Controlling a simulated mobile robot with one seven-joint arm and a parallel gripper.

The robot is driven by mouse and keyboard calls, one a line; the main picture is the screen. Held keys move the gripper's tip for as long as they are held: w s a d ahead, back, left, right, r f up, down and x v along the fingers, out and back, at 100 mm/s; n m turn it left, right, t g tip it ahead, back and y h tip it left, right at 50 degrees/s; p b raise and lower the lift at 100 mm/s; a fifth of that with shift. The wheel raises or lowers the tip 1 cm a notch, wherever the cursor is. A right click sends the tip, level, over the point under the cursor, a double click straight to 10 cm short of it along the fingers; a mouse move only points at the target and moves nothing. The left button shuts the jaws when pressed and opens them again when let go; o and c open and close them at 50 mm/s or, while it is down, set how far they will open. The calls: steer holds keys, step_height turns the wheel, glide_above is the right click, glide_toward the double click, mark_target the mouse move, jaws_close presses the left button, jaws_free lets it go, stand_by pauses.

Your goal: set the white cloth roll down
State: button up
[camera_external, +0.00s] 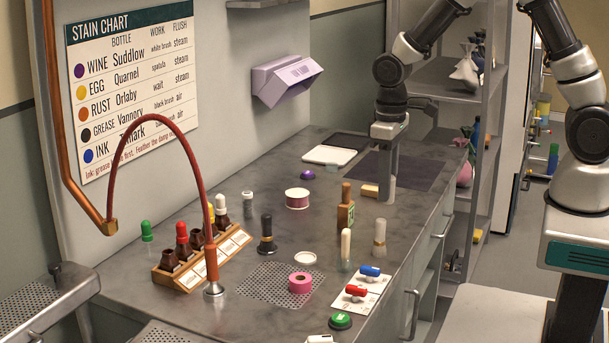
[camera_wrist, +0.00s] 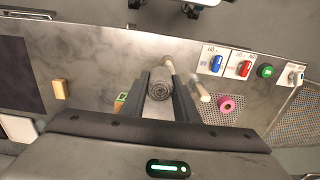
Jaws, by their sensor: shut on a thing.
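My gripper (camera_wrist: 161,92) is shut on the cloth roll (camera_wrist: 159,87), whose spiral end faces the wrist camera and looks grey in shade. In the external view my gripper (camera_external: 386,190) points straight down over the far part of the counter. The pale side of the roll (camera_external: 392,187) shows at its fingertips, upright. I cannot tell whether its lower end touches the counter (camera_external: 255,215).
A yellow block (camera_external: 369,190) lies left of the roll, near a dark mat (camera_external: 425,172). A pink tape roll (camera_external: 300,282) lies farther forward. Shelving (camera_external: 487,110) stands beyond the counter.

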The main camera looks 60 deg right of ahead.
steer(key=r, duration=0.4)
steer(key=shift+w+d+r, duration=0.15)
steer(key=shift+w+r, duration=0.2)
steer(key=shift+r, duration=0.05)
steer(key=shift+n, duration=0.7)
steer(key=w+d+b, duration=0.1)
steer(key=w+d, duration=0.1)
steer(key=w, duration=0.2)
steer(key=w+d+b, duration=0.2)
steer(key=w, duration=0.1)
steer(key=w+d+b, duration=0.2)
steer(key=w+d, duration=0.1)
steer(key=w, duration=0.1)
steer(key=shift+w+f, duration=0.3)
steer(key=shift+w, duration=0.05)
steer(key=w+d+n+b, duration=0.1)
steer(key=w+d+b, duration=0.2)
steer(key=w+d, duration=0.4)
steer(key=shift+s+d+f, duration=0.1)
steer(key=shift+s+f, duration=0.1)
steer(key=shift+f, duration=2.5)
steer(key=shift+s+d+f, duration=0.15)
steer(key=shift+f, duration=2.5)
steer(key=shift+s+d+f, duration=0.1)
steer(key=shift+s+f, duration=0.1)
steer(key=shift+f, duration=2.5)
steer(key=shift+f, duration=0.1)
steer(key=o, duration=0.9)
steer(key=shift+o, duration=0.5)
